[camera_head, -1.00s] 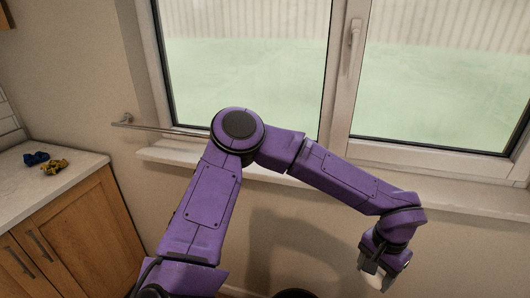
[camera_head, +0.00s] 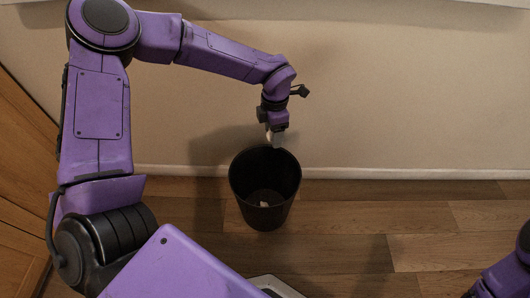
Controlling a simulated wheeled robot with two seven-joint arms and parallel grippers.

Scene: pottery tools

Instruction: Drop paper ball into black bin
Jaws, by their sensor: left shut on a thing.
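The black bin (camera_head: 240,195) stands upright on the wooden floor against the wall, open at the top. My left gripper (camera_head: 275,141) hangs above the bin's far rim, pointing down. It is shut on a small whitish thing, which looks like the paper ball (camera_head: 269,134) and is mostly hidden by the fingers. A small pale scrap (camera_head: 264,204) lies at the bottom inside the bin. My right gripper is out of view; only part of that arm shows at the lower right.
The wall (camera_head: 400,90) with its white skirting (camera_head: 420,173) runs close behind the bin. A wooden cabinet (camera_head: 22,150) stands at the left edge. The floor (camera_head: 350,215) right of the bin is clear.

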